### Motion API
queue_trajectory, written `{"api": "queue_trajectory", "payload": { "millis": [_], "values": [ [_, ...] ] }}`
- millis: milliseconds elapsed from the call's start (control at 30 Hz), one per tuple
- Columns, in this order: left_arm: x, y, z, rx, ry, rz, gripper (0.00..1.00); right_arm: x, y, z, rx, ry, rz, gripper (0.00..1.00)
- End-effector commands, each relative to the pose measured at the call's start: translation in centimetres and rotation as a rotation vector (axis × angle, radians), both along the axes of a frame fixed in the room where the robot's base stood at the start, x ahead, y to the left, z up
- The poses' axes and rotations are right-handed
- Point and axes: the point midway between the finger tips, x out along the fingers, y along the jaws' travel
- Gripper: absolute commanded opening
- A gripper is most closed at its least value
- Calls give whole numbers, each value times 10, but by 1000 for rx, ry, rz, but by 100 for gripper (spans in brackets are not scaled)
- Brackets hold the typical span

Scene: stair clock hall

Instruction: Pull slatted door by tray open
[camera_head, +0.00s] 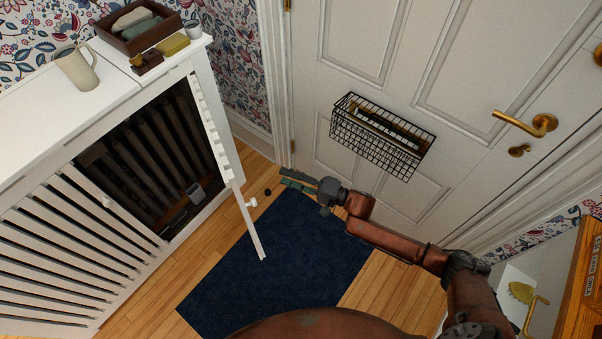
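The slatted door by the tray (225,160) is at the right end of a white slatted cabinet (60,140). It stands swung out, seen almost edge-on, and the cabinet's dark inside shows to its left. Its white knob (252,203) is on the right face, near the free edge. The dark wooden tray (158,36) sits on the cabinet top above it, with rolled cloths in it. My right gripper (284,178) is to the right of the knob, apart from it; its two fingers show separated, with nothing between them. My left gripper is out of view.
A white panelled house door with a wire basket (380,137) and brass handle (528,123) is behind my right arm. A dark blue mat (270,270) lies on the wooden floor. A cream jug (76,68) stands on the cabinet; a grey cup (195,192) is inside.

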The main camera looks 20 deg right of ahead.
Motion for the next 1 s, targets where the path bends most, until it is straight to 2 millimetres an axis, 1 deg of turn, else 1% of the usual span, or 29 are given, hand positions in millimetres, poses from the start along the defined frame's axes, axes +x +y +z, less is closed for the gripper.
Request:
{"api": "queue_trajectory", "payload": {
  "millis": [33, 100, 300, 500, 600, 700, 833, 1000],
  "values": [
    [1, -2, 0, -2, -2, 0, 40, -6, -15, -4, -4, 6, -13, 37],
    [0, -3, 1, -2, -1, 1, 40, -14, -32, -4, -6, 7, -24, 37],
    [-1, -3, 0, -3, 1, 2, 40, -40, -74, -4, -8, 9, -45, 37],
    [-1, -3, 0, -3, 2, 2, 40, -63, -110, -4, -7, 9, -61, 37],
    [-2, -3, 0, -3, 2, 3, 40, -71, -122, -4, -8, 10, -66, 37],
    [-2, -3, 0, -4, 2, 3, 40, -76, -131, -4, -6, 9, -70, 37],
    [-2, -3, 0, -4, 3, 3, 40, -80, -136, -3, -5, 8, -72, 37],
    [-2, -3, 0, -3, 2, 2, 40, -81, -138, -4, -6, 9, -74, 37]
  ]
}}
